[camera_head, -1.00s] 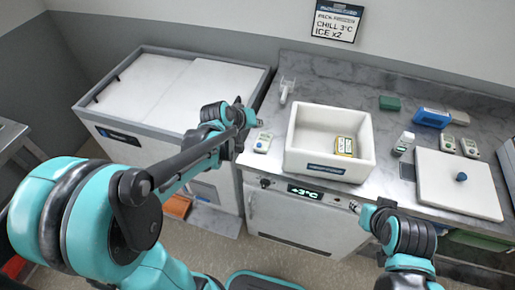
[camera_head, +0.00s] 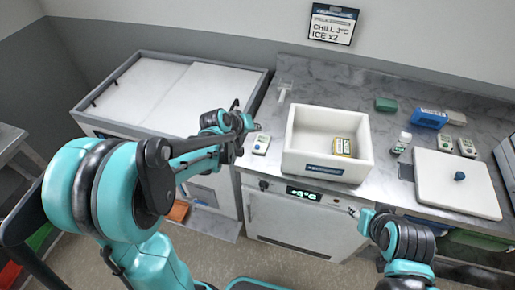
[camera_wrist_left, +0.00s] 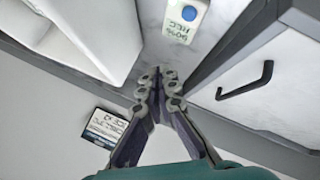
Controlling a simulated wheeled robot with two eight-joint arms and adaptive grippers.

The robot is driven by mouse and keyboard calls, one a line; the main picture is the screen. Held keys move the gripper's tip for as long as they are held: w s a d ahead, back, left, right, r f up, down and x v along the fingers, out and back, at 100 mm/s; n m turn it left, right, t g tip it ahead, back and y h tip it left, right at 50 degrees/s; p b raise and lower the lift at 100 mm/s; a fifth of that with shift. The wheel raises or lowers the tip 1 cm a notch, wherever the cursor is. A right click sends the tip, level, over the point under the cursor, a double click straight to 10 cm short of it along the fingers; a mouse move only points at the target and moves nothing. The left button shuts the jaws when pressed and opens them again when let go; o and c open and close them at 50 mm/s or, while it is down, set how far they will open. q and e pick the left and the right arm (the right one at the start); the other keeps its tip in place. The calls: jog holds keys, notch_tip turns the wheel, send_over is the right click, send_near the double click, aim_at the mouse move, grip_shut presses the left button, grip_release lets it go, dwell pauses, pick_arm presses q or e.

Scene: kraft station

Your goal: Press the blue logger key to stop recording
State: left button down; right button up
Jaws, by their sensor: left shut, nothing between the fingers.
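The logger (camera_head: 261,143) is a small pale device lying on the worktop between the chest freezer and the white box. In the left wrist view its blue key (camera_wrist_left: 189,13) shows at the top edge, with upside-down lettering reading REC below it. My left gripper (camera_head: 256,127) is just behind the logger in the head view, apart from it. In the wrist view the left fingertips (camera_wrist_left: 162,77) are together and empty, and the logger lies beyond them. My right gripper (camera_head: 353,210) is low in front of the counter, too small to read its fingers.
The chest freezer (camera_head: 150,85) is at left. A sign (camera_head: 333,25) hangs behind.

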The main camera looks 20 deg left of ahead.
aim_at(256, 147)
pick_arm(q)
notch_tip(256, 147, down, 7)
jog(key=b, duration=0.5)
jog(key=shift+r, duration=0.1)
dwell(1.1)
jog(key=shift+f+b, duration=0.3)
jog(key=shift+f, duration=0.05)
jog(key=shift+f+b, duration=0.45)
jog(key=shift+f, duration=0.05)
dwell(0.5)
jog(key=shift+r+p, duration=0.7)
jog(key=shift+r, duration=0.25)
notch_tip(256, 147, up, 5)
jog(key=p, duration=0.4)
